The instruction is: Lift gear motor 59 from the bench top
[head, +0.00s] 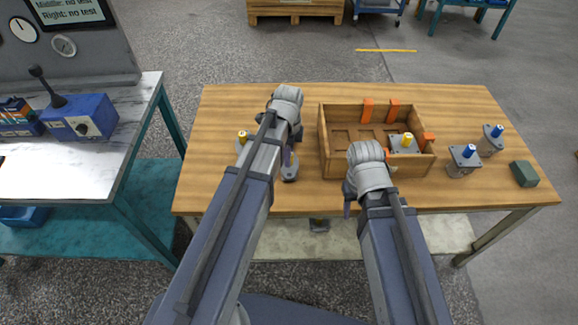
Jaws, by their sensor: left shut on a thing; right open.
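Several grey gear motors with coloured shafts are in the head view; I cannot read which is 59. One with a yellow top (242,138) stands on the bench top (225,180), partly behind my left arm. Two with blue tops stand at the right, one nearer (463,162) and one farther (489,142). Another yellow-topped one (405,143) is in the wooden crate (325,140). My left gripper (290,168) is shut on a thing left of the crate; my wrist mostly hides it. My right gripper (348,203) is open near the crate's front left corner, its fingers mostly hidden.
The crate has orange pieces (367,110) at its rim. A dark green block (523,173) lies at the bench's right end. A test bench with a blue box (80,118) stands at the left, across a gap. The bench's back left is clear.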

